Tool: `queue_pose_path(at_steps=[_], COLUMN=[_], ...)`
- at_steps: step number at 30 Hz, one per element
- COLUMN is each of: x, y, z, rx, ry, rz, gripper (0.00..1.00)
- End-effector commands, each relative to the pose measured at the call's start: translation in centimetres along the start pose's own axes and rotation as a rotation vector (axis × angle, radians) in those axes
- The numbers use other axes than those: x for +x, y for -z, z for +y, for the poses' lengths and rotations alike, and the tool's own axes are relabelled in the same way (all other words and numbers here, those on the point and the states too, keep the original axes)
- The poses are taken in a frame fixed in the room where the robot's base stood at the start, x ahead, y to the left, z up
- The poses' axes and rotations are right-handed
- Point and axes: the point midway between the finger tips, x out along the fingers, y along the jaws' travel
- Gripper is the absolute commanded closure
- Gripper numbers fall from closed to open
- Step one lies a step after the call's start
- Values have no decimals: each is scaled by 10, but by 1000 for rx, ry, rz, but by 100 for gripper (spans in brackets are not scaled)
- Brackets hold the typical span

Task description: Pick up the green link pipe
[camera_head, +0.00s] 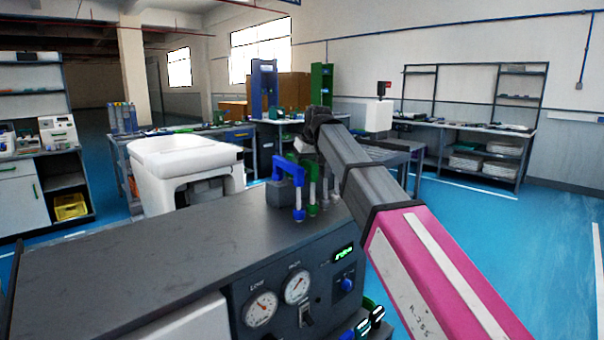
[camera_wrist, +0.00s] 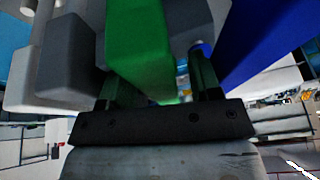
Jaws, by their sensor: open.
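The green link pipe (camera_head: 309,168) stands upright on the grey testline cabinet (camera_head: 150,250), beside the blue link pipe (camera_head: 289,166). In the wrist view the green pipe (camera_wrist: 138,45) fills the middle, close up and between my two fingers. My gripper (camera_wrist: 163,85) is open around it, with some space by the right finger; I cannot tell whether either finger touches it. The blue pipe (camera_wrist: 265,40) is just right of the fingers in that view. In the head view my arm reaches in from the right and its fingertips are hard to make out near the pipes.
A grey block (camera_head: 280,193) stands behind the pipes. Gauges (camera_head: 262,308) and small green-lit fittings are on the cabinet front. Workbenches line the back; blue floor (camera_head: 480,230) is clear at right.

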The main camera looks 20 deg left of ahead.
Motion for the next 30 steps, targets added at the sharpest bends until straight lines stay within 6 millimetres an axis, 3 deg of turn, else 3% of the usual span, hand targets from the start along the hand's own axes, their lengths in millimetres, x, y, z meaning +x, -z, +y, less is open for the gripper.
queue_pose_path(at_steps=[8, 13, 14, 23, 30], x=[4, 4, 4, 2, -27], y=[0, 0, 0, 1, 15], z=[0, 0, 0, 0, -2], rx=[0, 0, 0, 0, -1], ry=[0, 0, 0, 0, 0], rz=[1, 1, 0, 1, 3], gripper=[42, 97, 100, 100, 100])
